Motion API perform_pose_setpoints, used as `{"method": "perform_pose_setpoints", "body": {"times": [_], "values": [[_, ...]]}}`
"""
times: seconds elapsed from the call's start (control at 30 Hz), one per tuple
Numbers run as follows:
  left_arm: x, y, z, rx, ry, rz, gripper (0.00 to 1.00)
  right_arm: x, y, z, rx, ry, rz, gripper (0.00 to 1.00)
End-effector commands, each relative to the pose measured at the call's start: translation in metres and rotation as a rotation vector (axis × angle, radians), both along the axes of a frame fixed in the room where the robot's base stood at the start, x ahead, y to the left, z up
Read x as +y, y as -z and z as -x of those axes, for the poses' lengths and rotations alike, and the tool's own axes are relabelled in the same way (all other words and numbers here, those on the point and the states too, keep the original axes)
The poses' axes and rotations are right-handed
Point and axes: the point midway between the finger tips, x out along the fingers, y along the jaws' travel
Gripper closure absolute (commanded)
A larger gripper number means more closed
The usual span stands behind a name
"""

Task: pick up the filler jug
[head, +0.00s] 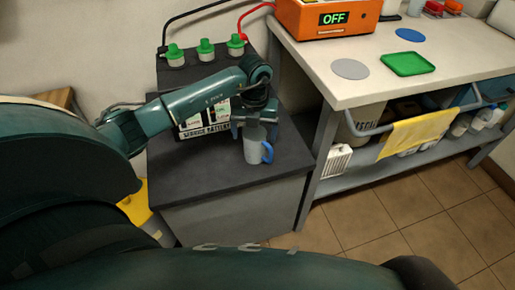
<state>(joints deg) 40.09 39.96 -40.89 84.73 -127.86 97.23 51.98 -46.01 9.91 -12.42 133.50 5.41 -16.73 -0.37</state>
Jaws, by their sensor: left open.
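The filler jug (252,150) is a grey cup-shaped vessel with a blue handle on its right side. It stands upright on the dark top of a low cabinet (200,170), near its front edge. My left gripper (254,131) is open and points down right at the jug's top. Its fingers show at the jug's rim, and I cannot tell whether they touch it. My right gripper is not in view.
A service battery (205,119) stands just behind my left arm, with green-capped items (206,50) on the raised back ledge. Tiled floor (410,215) lies clear in front.

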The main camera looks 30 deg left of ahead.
Motion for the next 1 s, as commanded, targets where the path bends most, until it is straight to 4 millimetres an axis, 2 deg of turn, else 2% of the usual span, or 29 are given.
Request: {"method": "perform_pose_setpoints", "body": {"times": [0.13,0.4,0.63,1.0], "values": [[-0.001,0.013,0.002,0.005,0.001,0.002,0.15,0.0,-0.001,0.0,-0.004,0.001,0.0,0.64],[-0.001,0.05,0.004,0.003,0.0,0.003,0.15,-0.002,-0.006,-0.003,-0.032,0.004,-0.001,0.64],[-0.001,0.052,0.003,0.0,0.001,0.001,0.15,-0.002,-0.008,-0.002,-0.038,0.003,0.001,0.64],[-0.001,0.051,0.003,0.0,0.001,0.001,0.44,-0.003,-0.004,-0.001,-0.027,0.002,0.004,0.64]]}}
